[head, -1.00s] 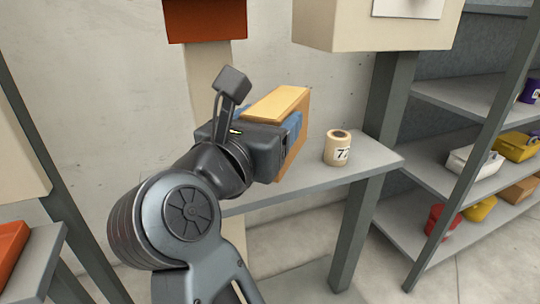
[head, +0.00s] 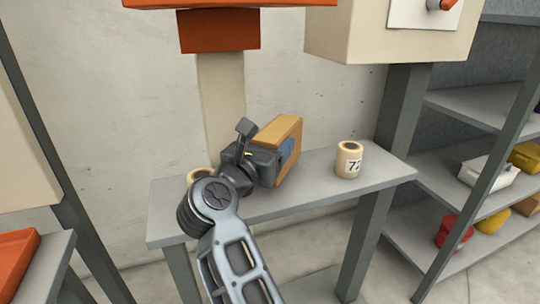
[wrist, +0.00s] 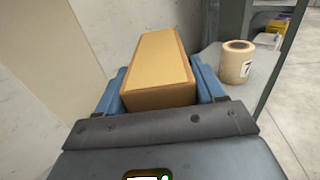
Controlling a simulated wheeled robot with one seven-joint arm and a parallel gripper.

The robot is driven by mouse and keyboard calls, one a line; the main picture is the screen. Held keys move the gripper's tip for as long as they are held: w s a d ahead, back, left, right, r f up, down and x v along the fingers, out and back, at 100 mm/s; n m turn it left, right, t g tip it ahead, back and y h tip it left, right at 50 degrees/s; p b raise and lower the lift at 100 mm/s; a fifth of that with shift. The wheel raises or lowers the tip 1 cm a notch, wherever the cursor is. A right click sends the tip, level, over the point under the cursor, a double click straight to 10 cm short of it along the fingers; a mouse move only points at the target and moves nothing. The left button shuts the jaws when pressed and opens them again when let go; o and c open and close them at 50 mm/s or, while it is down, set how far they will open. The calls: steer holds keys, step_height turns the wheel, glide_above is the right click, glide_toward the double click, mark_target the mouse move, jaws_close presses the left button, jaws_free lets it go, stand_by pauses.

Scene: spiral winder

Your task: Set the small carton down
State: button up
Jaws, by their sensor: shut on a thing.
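The small carton (head: 287,137) is a tan-orange box. My gripper (head: 287,150) is shut on it, with blue fingers on both sides, over the grey shelf table (head: 330,190). In the wrist view the carton (wrist: 160,70) sits between the two blue fingers, its long side pointing away from me. The carton's lower edge is close to the table top in the head view; I cannot tell whether it touches.
A cream roll labelled 72 (head: 349,160) stands on the table to the right of the carton. Another roll (head: 199,175) is partly hidden behind my arm at the left. Grey posts (head: 405,105) and shelves with bins (head: 490,165) stand at the right.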

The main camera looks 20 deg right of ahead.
steer(key=shift+f, duration=1.35)
steer(key=shift+f, duration=0.15)
steer(key=o, duration=1.3)
steer(key=shift+c, duration=0.2)
steer(key=shift+r, duration=0.25)
steer(key=b+v, duration=0.1)
steer(key=v, duration=1.1)
steer(key=shift+b, duration=0.3)
steer(key=shift+s+d+f, duration=0.1)
steer(key=shift+d, duration=0.05)
